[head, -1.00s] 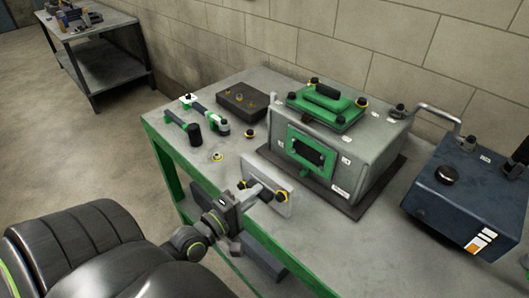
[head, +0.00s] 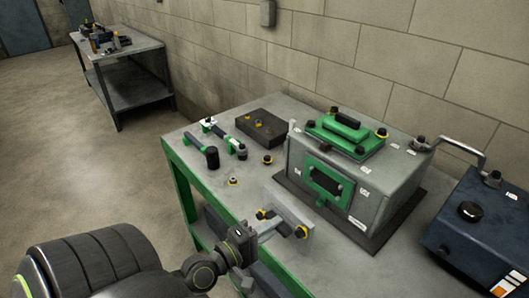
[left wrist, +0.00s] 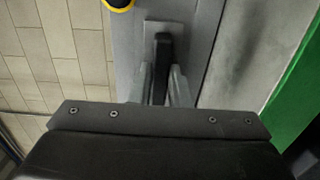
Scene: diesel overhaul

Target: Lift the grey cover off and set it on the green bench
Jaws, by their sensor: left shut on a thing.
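The grey cover (head: 295,222) is a small flat plate with black-and-yellow knobs, standing on edge near the front edge of the green bench (head: 222,203). My left gripper (head: 258,232) is shut on its handle from the front. In the left wrist view the fingers (left wrist: 162,85) close around a dark handle, with the grey cover (left wrist: 205,40) behind it. I cannot tell whether its lower edge touches the bench top. Behind it stands a grey housing (head: 375,198) with a green-framed opening (head: 327,182) on its front. My right gripper is not in view.
A green lid (head: 344,137) sits on the housing. A dark block (head: 262,128), green-handled tools (head: 205,149) and loose knobs (head: 267,160) lie on the bench's left part. A blue box (head: 480,228) stands at right. Another bench (head: 125,55) is far left.

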